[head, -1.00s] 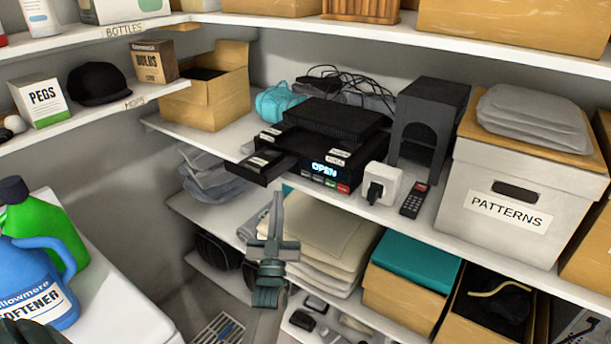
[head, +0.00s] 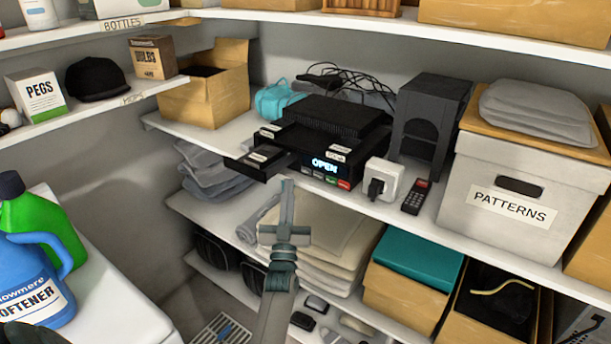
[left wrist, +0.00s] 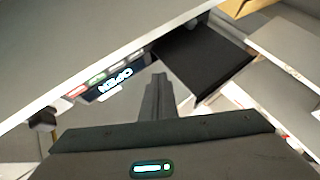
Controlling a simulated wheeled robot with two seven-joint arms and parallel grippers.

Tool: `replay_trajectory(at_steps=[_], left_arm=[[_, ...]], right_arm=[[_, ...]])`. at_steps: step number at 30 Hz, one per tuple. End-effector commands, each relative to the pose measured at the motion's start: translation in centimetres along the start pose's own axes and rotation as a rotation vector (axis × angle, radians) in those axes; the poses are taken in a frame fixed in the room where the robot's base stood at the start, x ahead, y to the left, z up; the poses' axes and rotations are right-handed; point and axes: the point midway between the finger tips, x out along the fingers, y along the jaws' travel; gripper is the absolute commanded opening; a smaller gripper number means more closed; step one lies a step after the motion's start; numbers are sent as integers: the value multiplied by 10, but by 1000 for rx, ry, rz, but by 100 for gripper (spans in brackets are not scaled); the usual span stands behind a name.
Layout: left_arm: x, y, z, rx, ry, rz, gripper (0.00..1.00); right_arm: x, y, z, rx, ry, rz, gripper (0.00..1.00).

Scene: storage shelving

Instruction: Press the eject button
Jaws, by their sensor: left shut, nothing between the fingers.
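A black disc player (head: 335,147) stands on the middle shelf, its display (head: 325,165) lit with "OPEN". Its disc tray (head: 260,161) sticks out at the left. Small buttons, including a green and a red one (head: 343,184), sit in a row under the display; I cannot read which is eject. The left wrist view shows the display (left wrist: 115,84) upside down and the black tray (left wrist: 203,62). My left gripper (head: 287,184) is shut and empty, its tip just below and left of the display, apart from the buttons as far as I can tell. The gripper shows in the wrist view (left wrist: 157,82).
A dark speaker-like box (head: 430,115) and a "PATTERNS" box (head: 500,207) stand further right. Folded cloths (head: 325,235) lie on the shelf below, close to my gripper.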

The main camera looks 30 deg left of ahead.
Motion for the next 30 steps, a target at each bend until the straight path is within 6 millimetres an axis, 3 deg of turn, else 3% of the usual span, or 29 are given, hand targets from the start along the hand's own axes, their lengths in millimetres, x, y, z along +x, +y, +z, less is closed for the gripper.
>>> replay_trajectory(at_steps=[12, 30], left_arm=[[26, 19, 21, 0, 0, 0, 0], [29, 21, 21, 0, 0, 0, 0]], right_arm=[[22, -1, 2, 0, 0, 0, 31], [23, -1, 2, 0, 0, 0, 31]])
